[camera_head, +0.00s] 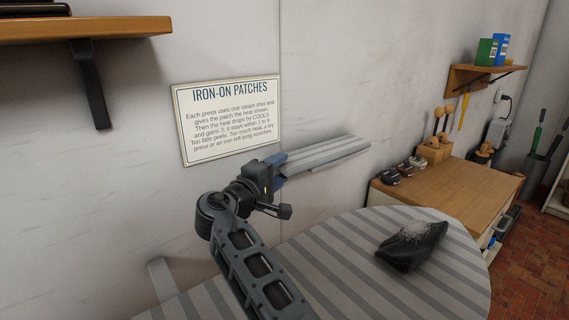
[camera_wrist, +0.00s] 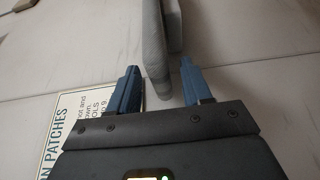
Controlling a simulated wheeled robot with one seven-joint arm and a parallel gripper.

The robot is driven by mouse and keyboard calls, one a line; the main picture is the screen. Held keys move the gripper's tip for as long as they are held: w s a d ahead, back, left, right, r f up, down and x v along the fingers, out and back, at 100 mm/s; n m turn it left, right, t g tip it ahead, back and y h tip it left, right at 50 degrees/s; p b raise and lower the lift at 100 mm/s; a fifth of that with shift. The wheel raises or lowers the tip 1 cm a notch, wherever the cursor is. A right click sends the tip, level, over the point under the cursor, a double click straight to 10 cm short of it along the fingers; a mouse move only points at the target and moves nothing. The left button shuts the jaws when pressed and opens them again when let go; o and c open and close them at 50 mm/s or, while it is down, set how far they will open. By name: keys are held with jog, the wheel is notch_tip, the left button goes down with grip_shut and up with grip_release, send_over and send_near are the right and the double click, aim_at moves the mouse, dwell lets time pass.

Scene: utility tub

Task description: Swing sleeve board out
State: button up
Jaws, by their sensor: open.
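The sleeve board (camera_head: 325,153) is a narrow, pale grey striped board standing out near the wall above the large ironing board. My gripper (camera_head: 281,170) is at its left end in the head view, partly covering that end. In the wrist view, the grey edge of the sleeve board (camera_wrist: 154,45) reaches down between the two blue fingers of my gripper (camera_wrist: 160,67). The fingers are open, with a gap visible on the right side; I cannot tell whether the left finger touches the board. The sleeve board's mount is hidden.
A striped ironing board (camera_head: 345,262) lies below, with a dark folded cloth (camera_head: 412,247) bearing a pale patch. A wooden cabinet (camera_head: 455,190) stands to the right. A sign (camera_head: 228,120) hangs behind my gripper; a shelf (camera_head: 85,28) is upper left.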

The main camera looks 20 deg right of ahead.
jog(key=shift+x, duration=1.75)
grip_shut()
